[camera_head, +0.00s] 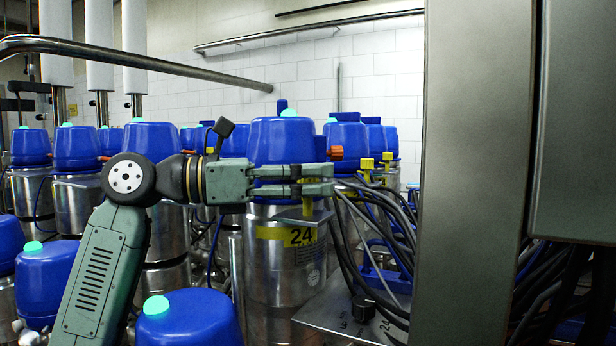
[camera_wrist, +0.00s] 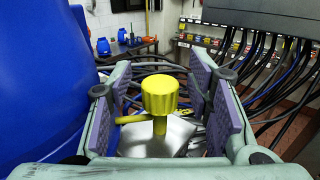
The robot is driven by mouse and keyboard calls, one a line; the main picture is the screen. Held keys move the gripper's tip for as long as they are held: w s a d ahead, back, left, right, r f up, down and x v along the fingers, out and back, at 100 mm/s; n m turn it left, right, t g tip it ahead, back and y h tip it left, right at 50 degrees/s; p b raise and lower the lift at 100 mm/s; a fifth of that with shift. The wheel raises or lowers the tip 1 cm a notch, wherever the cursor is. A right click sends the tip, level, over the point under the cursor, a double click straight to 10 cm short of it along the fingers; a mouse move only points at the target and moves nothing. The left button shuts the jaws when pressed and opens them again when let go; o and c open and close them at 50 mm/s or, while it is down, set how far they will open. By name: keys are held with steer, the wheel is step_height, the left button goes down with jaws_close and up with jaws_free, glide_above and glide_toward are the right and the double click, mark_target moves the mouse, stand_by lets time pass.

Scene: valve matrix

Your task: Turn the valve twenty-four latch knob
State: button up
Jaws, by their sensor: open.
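Valve twenty-four has a blue cap (camera_head: 270,140) on a steel body (camera_head: 275,285), with a yellow label (camera_head: 300,235) reading 24. Its yellow latch knob (camera_wrist: 160,95) stands upright on a stem above a metal plate (camera_wrist: 155,137) in the wrist view. In the head view the knob's yellow stem (camera_head: 307,206) shows just under my fingers, which partly hide it. My gripper (camera_head: 320,180) reaches in from the left, level, in front of the blue cap. My gripper is open in the wrist view (camera_wrist: 163,88), with one finger on each side of the knob and gaps between them.
Dark cables (camera_head: 375,225) hang close to the right of my fingers. Other blue-capped valves (camera_head: 153,138) crowd the left and back. A large grey panel (camera_head: 475,170) blocks the right side.

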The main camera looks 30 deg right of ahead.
steer(key=v, duration=1.2)
